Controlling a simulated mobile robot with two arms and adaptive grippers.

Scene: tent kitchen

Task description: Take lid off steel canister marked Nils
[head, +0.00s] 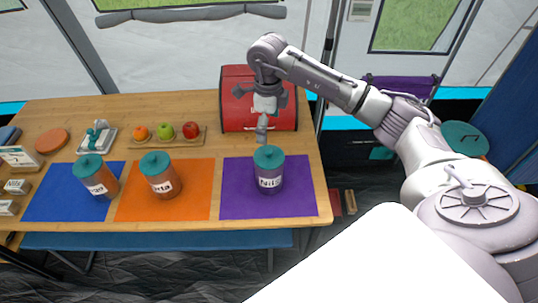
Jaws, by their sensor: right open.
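The steel canister marked Nils (269,180) stands upright on a purple mat (302,195) at the right of the table. Its teal lid (269,156) sits on top. My right gripper (262,138) is above and just behind the lid, its fingers pointing down. It is open, and I cannot tell whether a fingertip touches the lid. My left gripper is not in view.
Two copper-coloured canisters with teal lids stand to the left, one on an orange mat (200,197) and one on a blue mat (50,203). A red box (237,100) stands behind my gripper. A fruit board (151,140) lies behind the orange mat.

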